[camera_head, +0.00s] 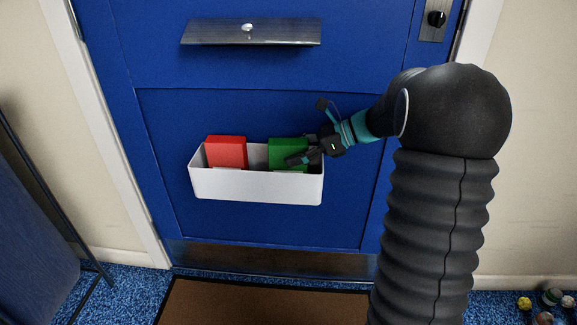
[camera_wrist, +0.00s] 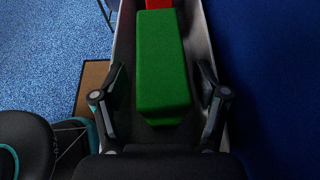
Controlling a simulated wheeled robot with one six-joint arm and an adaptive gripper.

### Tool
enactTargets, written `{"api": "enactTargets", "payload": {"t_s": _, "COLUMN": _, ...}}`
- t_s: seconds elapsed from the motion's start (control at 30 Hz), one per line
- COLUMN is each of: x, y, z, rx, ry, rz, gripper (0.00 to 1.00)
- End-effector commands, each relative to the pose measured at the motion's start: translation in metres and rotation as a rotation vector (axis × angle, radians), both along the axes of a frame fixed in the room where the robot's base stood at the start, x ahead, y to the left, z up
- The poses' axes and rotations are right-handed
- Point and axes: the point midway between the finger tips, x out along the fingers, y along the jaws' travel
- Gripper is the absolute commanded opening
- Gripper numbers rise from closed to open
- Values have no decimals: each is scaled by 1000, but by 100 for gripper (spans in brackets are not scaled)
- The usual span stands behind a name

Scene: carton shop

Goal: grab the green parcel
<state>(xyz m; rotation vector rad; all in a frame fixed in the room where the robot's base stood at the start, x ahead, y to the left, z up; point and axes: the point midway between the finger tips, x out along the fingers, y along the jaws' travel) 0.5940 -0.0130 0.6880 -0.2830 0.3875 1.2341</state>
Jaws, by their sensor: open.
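The green parcel (camera_head: 287,152) stands in the right part of a white bin (camera_head: 256,187) fixed on a blue door. A red parcel (camera_head: 226,152) stands in the left part of the same bin. My gripper (camera_head: 305,147) reaches in from the right and is at the green parcel, hiding part of it. In the wrist view the green parcel (camera_wrist: 162,65) lies between the two open fingers of my gripper (camera_wrist: 160,88), with a gap on both sides. The red parcel (camera_wrist: 158,4) shows beyond it.
The blue door (camera_head: 260,225) is close behind the bin, with a metal mail flap (camera_head: 250,33) above and a black knob (camera_head: 436,18) at upper right. A brown mat (camera_head: 260,303) lies below. Small balls (camera_head: 550,297) lie on the blue carpet at lower right.

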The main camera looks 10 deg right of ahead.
Motion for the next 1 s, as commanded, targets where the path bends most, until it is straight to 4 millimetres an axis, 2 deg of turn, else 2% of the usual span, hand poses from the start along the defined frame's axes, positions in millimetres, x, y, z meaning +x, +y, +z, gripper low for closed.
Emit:
{"api": "enactTargets", "payload": {"t_s": 0.13, "x": 5, "y": 16, "z": -8, "rx": 0, "ry": 1, "rz": 2, "gripper": 73}}
{"api": "enactTargets", "payload": {"t_s": 0.37, "x": 6, "y": 17, "z": -9, "rx": 0, "ry": 0, "rz": 0, "gripper": 73}}
{"api": "enactTargets", "payload": {"t_s": 0.67, "x": 6, "y": 17, "z": -9, "rx": 0, "ry": 0, "rz": 0, "gripper": 0}}
{"api": "enactTargets", "payload": {"t_s": 1.0, "x": 5, "y": 17, "z": -7, "rx": 0, "ry": -1, "rz": 0, "gripper": 0}}
